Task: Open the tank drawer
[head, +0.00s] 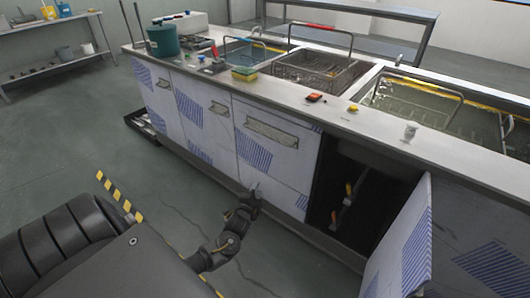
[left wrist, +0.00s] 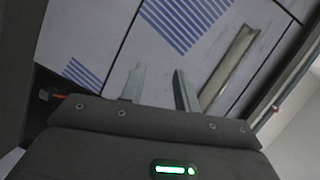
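The tank counter has a white and blue-hatched front panel (head: 266,160) with a wide recessed handle (head: 271,132) near its top. The handle also shows in the left wrist view as a long pale bar (left wrist: 230,66), tilted, right of the fingers. My left gripper (head: 254,190) is low in front of this panel, below the handle and apart from it. In the left wrist view its two fingers (left wrist: 157,74) are spread with nothing between them. Two more panels with handles (head: 219,108) stand to the left and look shut. My right gripper does not show.
A hinged door (head: 403,245) stands open at the right, beside a dark compartment with orange-handled valves (head: 348,190). A low tray (head: 143,125) sticks out at the counter's far left end. Sinks with wire baskets (head: 312,70) are on top.

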